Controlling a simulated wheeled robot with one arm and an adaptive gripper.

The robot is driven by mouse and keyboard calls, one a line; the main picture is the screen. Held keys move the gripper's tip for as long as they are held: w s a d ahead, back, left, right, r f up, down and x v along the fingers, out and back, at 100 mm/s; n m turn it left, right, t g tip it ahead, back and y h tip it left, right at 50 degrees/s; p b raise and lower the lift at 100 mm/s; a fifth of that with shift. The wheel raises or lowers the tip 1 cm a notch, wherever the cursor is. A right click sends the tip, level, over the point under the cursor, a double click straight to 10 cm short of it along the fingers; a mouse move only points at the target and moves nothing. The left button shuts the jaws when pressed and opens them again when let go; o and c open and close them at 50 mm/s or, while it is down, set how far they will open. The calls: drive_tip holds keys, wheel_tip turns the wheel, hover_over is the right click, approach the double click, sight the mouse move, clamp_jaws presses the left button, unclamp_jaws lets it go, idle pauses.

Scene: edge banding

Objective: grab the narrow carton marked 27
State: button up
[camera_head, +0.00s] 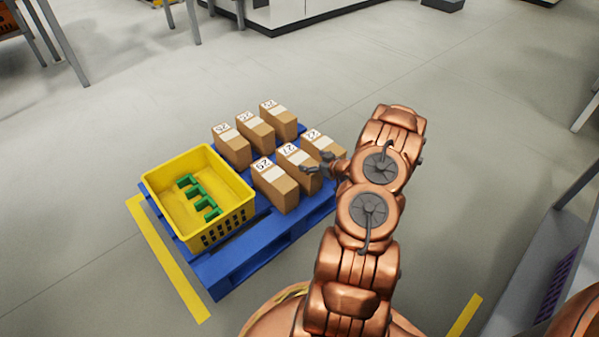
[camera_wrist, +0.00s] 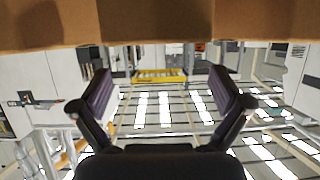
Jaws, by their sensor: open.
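The narrow carton marked 27 (camera_head: 299,168) stands upright in the near row on the blue pallet (camera_head: 235,264), between the carton marked 29 (camera_head: 275,188) and another carton (camera_head: 322,147) marked 22, as far as I can read it. My gripper (camera_head: 318,169) is beside the near upper part of carton 27 and partly covers it and its right neighbour. In the wrist view my gripper (camera_wrist: 162,78) is open, with nothing between its fingers. Brown carton faces (camera_wrist: 155,22) cross the top of that view, the middle one ahead of the finger gap; no number shows there.
A yellow crate (camera_head: 226,224) with green parts (camera_head: 197,195) sits at the pallet's left. Several similar cartons (camera_head: 255,133) form the far row, with a narrow gap between rows. Neighbouring cartons stand close to carton 27. Floor (camera_head: 480,130) is clear to the right.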

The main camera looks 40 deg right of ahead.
sight(301, 159)
drive_tip(key=shift+x, duration=0.85)
drive_tip(key=w+f+b, duration=0.3)
drive_tip(key=shift+w, duration=0.65)
drive_tip(key=shift+r, duration=0.1)
drive_tip(key=shift+c, duration=0.2)
drive_tip(key=c, duration=1.7)
drive_tip(key=shift+r, duration=0.15)
